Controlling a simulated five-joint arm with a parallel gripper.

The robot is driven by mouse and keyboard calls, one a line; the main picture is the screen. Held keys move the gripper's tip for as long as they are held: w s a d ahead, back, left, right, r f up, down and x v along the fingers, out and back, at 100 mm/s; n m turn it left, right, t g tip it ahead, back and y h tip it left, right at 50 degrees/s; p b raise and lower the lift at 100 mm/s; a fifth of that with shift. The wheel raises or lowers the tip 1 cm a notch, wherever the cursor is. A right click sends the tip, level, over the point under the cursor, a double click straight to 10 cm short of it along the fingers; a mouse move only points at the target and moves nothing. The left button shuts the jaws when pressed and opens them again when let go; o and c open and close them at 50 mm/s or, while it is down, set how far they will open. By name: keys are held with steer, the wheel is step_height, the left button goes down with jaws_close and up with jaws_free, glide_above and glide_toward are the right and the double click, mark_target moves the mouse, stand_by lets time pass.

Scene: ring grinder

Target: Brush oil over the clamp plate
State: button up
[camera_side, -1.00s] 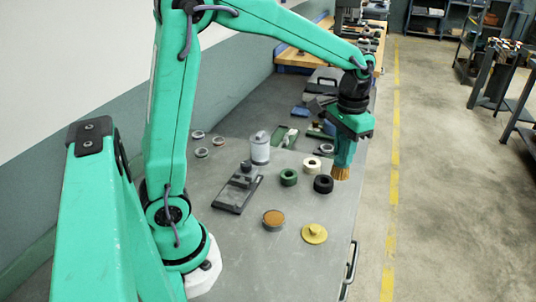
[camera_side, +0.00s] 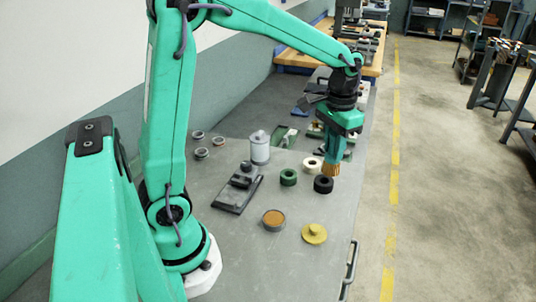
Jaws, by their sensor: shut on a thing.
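My gripper (camera_side: 337,140) points down over the right part of the bench, shut on a brush. The brush's tan bristles (camera_side: 331,169) show below the fingers, just above or beside the black ring; I cannot tell if they touch anything. A dark grey plate with a raised block and knob, which looks like the clamp plate (camera_side: 231,200), lies left of the gripper, well apart from it. A round open tin with brown contents (camera_side: 273,218) stands nearer the camera. A yellow lid with a knob (camera_side: 314,234) lies to its right.
A green ring (camera_side: 288,177), a black ring (camera_side: 323,184) and a white ring (camera_side: 312,164) sit near the brush. A grey lidded canister (camera_side: 260,149) stands behind the plate. Several small cups (camera_side: 201,153) are at left. The bench front (camera_side: 255,270) is clear.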

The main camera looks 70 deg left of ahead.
steer(key=s+a+f+n, duration=0.2)
steer(key=s+a+n, duration=0.2)
steer(key=s+a, duration=0.8)
steer(key=s+a+f+n, duration=0.1)
steer(key=s+a+n, duration=0.1)
steer(key=s, duration=0.4)
steer(key=s+a+f+n, duration=0.1)
steer(key=s+a+n, duration=0.1)
steer(key=s, duration=0.4)
steer(key=shift+s+a+f, duration=0.2)
steer(key=shift+a+f, duration=0.05)
steer(key=shift+a, duration=0.4)
